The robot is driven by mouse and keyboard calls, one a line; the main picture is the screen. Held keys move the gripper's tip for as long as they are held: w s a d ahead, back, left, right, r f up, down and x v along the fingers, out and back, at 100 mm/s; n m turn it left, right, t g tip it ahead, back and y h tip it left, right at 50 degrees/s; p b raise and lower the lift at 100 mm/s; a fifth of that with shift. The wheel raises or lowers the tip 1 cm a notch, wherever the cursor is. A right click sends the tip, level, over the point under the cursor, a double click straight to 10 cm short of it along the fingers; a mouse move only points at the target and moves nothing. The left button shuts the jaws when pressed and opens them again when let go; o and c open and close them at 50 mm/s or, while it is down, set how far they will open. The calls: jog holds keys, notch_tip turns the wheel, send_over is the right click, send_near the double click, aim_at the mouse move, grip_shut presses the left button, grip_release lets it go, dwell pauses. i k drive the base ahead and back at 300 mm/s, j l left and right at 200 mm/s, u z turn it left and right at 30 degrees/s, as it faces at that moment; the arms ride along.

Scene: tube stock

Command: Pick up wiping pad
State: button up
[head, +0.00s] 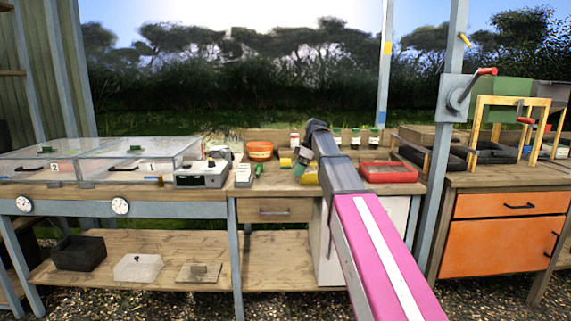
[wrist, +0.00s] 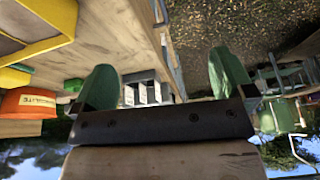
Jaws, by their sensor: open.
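My gripper (wrist: 164,78) is open in the wrist view, its two dark green fingers wide apart with nothing held between them. In the head view my arm reaches over the middle bench, and the gripper end is small and partly hidden beside the arm. No thing shows clearly as a wiping pad. A yellow piece (head: 309,174) lies on the bench close by my arm; I cannot tell whether it is the pad. In the wrist view a yellow-edged thing (wrist: 40,30) is at the upper left, apart from the fingers.
An orange tub (head: 260,150) stands on the bench (head: 215,190), left of my arm; it also shows in the wrist view (wrist: 28,103). A red tray (head: 388,172) is to the right. A grey instrument (head: 201,174) and clear-lidded boxes (head: 135,160) stand left. A blue-grey post (head: 440,150) rises at right.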

aim_at(284, 163)
jog(key=i, duration=1.2)
